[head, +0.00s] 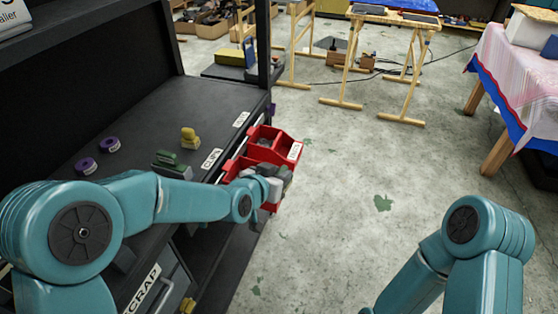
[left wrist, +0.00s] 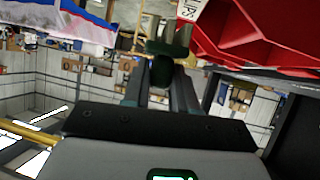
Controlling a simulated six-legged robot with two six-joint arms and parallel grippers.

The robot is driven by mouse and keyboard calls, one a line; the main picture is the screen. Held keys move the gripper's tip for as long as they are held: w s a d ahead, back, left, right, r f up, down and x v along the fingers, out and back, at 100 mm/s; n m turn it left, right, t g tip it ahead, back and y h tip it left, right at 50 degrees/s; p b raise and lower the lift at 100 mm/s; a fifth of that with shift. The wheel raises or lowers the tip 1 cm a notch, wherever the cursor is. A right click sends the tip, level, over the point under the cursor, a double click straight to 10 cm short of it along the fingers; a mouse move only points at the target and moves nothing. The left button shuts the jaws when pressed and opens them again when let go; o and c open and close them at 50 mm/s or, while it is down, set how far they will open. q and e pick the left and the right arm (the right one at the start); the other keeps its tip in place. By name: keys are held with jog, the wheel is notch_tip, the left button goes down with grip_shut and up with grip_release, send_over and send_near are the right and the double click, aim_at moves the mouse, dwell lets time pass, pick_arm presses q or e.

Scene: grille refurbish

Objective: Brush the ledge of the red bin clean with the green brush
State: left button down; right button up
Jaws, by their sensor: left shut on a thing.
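A red bin (head: 283,137) hangs at the edge of the dark bench, with a white label on its front. A second red part (head: 232,166) shows nearer, partly hidden behind my left gripper (head: 277,180). In the left wrist view the red bin (left wrist: 265,35) fills the upper right, close to the fingers. My left gripper is shut on a dark green thing (left wrist: 162,72), which looks like the green brush. Its paler end points toward the bin's label side; I cannot tell whether it touches the bin. The ledge is not clear to see. My right gripper is out of view.
On the bench lie purple rings (head: 85,166), a yellow piece (head: 190,139) and a green piece (head: 180,171), near white labels. Wooden trestles (head: 398,80) stand at the back and a cloth-covered table (head: 520,85) at right.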

pick_arm(q)
notch_tip(320, 180, up, 4)
jog(key=shift+f+p, duration=0.2)
jog(key=shift+p, duration=0.55)
jog(key=shift+r, duration=0.65)
jog(key=shift+f, duration=0.1)
jog(key=shift+m, duration=0.3)
jog(key=f+b, duration=0.2)
jog(key=f, duration=0.1)
jog(key=s+a+f+b, duration=0.1)
jog(key=shift+a+f+b, duration=0.1)
jog(key=shift+f+b, duration=0.2)
jog(key=shift+f, duration=0.05)
jog(key=shift+s+a+f+y+b, duration=0.2)
jog(key=shift+f+b, duration=0.1)
jog(key=shift+f, duration=0.1)
jog(key=shift+s+a+f+y+b, duration=0.1)
jog(key=shift+s+f+b, duration=0.05)
jog(key=shift+f+b, duration=0.2)
jog(key=shift+f+b, duration=0.75)
